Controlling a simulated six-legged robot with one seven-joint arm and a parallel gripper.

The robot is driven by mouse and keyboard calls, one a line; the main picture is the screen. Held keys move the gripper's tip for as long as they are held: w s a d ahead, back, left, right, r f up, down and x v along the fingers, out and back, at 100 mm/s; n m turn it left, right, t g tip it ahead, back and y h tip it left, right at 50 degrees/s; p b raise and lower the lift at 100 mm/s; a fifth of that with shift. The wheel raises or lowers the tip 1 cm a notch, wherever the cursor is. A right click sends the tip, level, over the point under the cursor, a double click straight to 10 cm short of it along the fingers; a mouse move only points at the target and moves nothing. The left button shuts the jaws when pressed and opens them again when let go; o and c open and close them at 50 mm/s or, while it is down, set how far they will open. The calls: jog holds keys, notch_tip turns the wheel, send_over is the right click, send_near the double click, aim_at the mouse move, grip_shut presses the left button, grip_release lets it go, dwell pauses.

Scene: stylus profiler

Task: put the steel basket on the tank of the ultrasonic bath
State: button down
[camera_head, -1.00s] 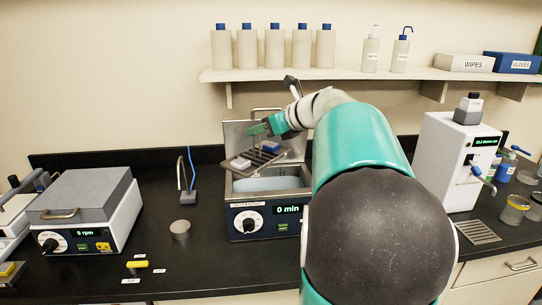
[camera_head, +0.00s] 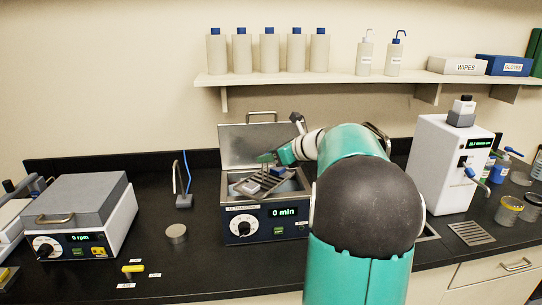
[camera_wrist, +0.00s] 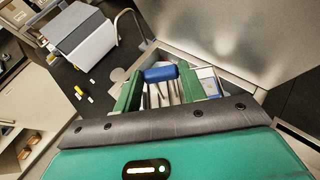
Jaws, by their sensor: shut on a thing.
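The steel basket (camera_head: 268,184) is a slatted metal tray with a blue handle grip (camera_wrist: 160,74). My gripper (camera_wrist: 160,86) is shut on the basket at this blue grip, with one green finger on each side. It also shows in the head view (camera_head: 266,158), above the basket. The ultrasonic bath (camera_head: 258,224) has a dark front with a dial and a "0 min" display. Its lid (camera_head: 250,147) stands open at the back. The basket is over the tank's mouth, turned askew to the rim. I cannot tell whether it touches the rim. My arm hides the bath's right side.
A small pale block (camera_head: 249,187) lies in the basket. A round metal disc (camera_head: 176,233) and a thin stand (camera_head: 184,200) are left of the bath. A grey-topped "0 rpm" device (camera_head: 82,215) is farther left. A white instrument (camera_head: 440,165) stands to the right.

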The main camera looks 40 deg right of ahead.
jog(key=shift+f, duration=0.1)
jog(key=shift+f, duration=0.5)
jog(key=c, duration=0.8)
grip_release()
